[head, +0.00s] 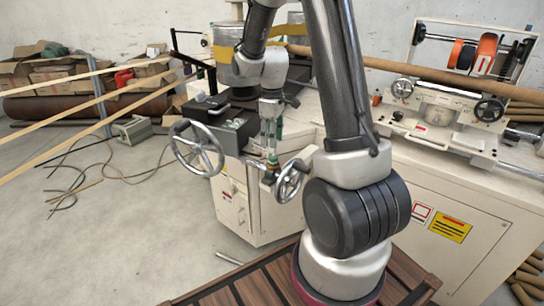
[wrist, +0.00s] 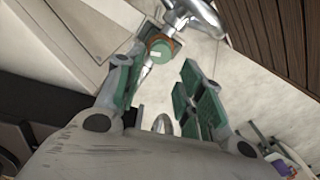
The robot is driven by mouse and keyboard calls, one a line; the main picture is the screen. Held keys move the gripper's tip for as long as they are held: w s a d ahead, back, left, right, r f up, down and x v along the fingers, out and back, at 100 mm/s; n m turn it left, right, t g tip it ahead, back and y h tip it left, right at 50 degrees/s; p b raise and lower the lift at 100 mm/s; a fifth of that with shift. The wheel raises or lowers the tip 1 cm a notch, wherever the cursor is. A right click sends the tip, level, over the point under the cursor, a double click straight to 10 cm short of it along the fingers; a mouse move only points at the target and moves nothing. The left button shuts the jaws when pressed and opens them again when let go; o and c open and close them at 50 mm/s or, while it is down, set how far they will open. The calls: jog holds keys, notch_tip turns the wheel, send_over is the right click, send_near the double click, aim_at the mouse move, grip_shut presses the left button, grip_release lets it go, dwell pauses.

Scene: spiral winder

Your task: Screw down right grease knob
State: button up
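My gripper (head: 270,140) points down over the front of the winder, between two handwheels. In the wrist view my gripper (wrist: 163,85) has its two green-padded fingers well apart, with nothing clamped between them. A small round knob with a green top and a brownish collar (wrist: 160,50) lies just beyond the fingertips, nearer the left finger; it looks like a grease knob. In the head view a small green and brass fitting (head: 272,163) shows just under the fingertips. I cannot tell whether anything touches. A silver rounded part (wrist: 162,124) shows between the finger bases.
A large handwheel (head: 197,148) stands left of the gripper and a smaller handwheel (head: 291,181) close to its right. The beige winder cabinet (head: 450,215) is behind my arm. A slatted wooden platform (head: 250,285) lies below. Cables (head: 75,185) lie on the floor at left.

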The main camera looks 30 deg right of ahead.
aim_at(272, 156)
jog(key=shift+n, duration=0.5)
jog(key=shift+f, duration=0.25)
notch_tip(272, 156, down, 7)
jog(key=shift+f, duration=0.2)
jog(key=shift+c, duration=0.5)
jog(key=c, duration=0.6)
jog(key=shift+c, duration=0.2)
